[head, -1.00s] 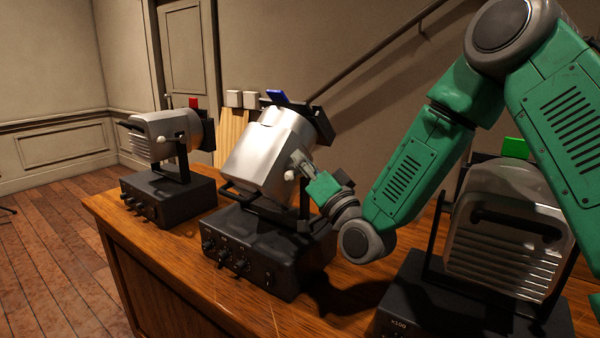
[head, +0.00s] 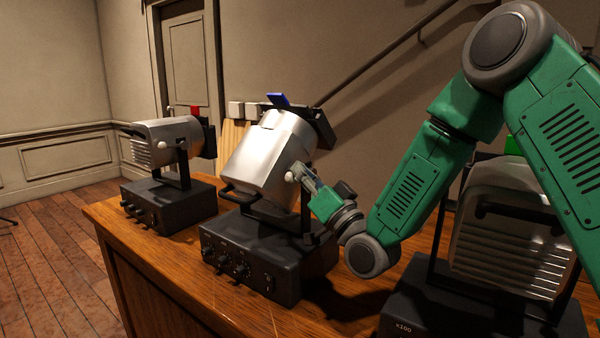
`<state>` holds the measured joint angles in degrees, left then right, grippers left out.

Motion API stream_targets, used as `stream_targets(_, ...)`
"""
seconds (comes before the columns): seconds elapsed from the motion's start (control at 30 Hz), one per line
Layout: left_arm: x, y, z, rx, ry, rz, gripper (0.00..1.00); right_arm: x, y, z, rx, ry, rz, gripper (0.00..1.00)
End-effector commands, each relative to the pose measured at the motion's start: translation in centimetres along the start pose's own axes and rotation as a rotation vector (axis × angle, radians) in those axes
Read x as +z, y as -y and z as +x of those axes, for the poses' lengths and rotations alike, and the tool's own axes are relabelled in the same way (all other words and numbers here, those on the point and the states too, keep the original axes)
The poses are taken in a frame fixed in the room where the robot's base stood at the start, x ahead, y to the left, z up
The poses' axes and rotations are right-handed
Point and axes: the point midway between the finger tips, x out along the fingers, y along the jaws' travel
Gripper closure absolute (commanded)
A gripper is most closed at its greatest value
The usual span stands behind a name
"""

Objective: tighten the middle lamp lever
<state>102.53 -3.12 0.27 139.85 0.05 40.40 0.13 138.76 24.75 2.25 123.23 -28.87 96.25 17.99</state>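The middle lamp (head: 265,155) is a silver housing with a blue filter (head: 278,99) on top, tilted on a black box with knobs (head: 255,255). Its white lever knob (head: 290,177) shows on the right side of the housing. My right gripper (head: 299,174) is at this lever, its fingertips touching or very near the knob. The fingers are small and partly overlap the lamp's side, so whether they are closed on the lever cannot be made out. My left gripper is out of view.
A left lamp (head: 165,140) with a red filter (head: 195,111) and a right lamp (head: 510,240) with a green filter (head: 510,146) stand on the same wooden desk (head: 150,255). My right arm crosses in front of the right lamp. Bare desk shows along the front edge.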

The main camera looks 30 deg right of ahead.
Motion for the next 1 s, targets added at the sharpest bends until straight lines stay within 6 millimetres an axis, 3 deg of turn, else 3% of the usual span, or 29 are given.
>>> stream_targets(0.27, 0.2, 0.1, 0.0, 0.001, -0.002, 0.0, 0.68, -0.4, 0.3, 0.3, 0.0, 0.0, -0.001, 1.0)
stream_targets(0.7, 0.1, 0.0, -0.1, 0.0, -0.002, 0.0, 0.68, -6.5, 3.4, 3.7, 0.0, -0.004, 0.001, 1.0)
stream_targets(1.0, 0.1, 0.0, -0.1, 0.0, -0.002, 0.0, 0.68, -7.7, 4.0, 4.4, 0.003, 0.001, 0.003, 1.0)
